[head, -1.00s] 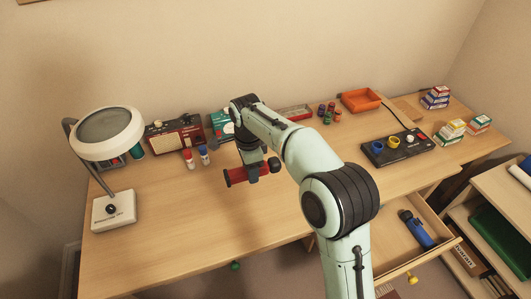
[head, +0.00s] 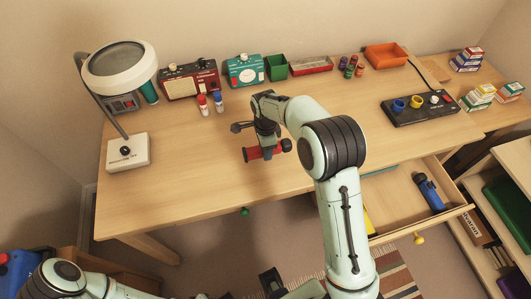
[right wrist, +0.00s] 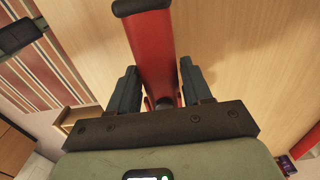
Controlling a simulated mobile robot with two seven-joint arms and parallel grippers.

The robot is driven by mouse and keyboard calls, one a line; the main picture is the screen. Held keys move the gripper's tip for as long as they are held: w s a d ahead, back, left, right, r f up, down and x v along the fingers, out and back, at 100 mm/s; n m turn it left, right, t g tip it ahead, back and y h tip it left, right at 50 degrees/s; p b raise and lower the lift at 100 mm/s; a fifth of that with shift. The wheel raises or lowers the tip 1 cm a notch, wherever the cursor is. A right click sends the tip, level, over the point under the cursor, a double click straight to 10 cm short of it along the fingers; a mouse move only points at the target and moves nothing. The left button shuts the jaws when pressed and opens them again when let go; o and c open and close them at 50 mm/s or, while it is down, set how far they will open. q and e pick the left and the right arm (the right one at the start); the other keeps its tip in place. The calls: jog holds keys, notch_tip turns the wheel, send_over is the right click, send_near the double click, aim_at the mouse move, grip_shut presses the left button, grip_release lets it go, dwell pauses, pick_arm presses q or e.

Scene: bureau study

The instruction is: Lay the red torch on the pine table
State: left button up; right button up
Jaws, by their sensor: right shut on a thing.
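The red torch (head: 254,154), with dark ends, is in my right gripper (head: 268,149) over the middle of the pale wooden table (head: 190,160). In the right wrist view the red torch (right wrist: 150,48) runs between the two dark fingers of my right gripper (right wrist: 155,85), which are shut on it. Wood (right wrist: 230,45) shows behind it; I cannot tell whether the torch touches the table. My left arm comes in at the bottom left. A dark part at the bottom middle looks like my left gripper (head: 272,282); its opening is unclear.
Two radios, a green box (head: 276,67) and a tray (head: 311,65) line the back. A white lamp base (head: 128,152) stands left; small bottles (head: 204,105) stand behind the torch. An open drawer (head: 400,205) holds a blue torch (head: 429,194). The table's front left is clear.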

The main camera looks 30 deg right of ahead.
jog(key=shift+f, duration=1.75)
jog(key=shift+f, duration=0.15)
jog(key=o, duration=1.2)
notch_tip(320, 180, up, 12)
jog(key=shift+r+p, duration=0.2)
jog(key=shift+p, duration=0.3)
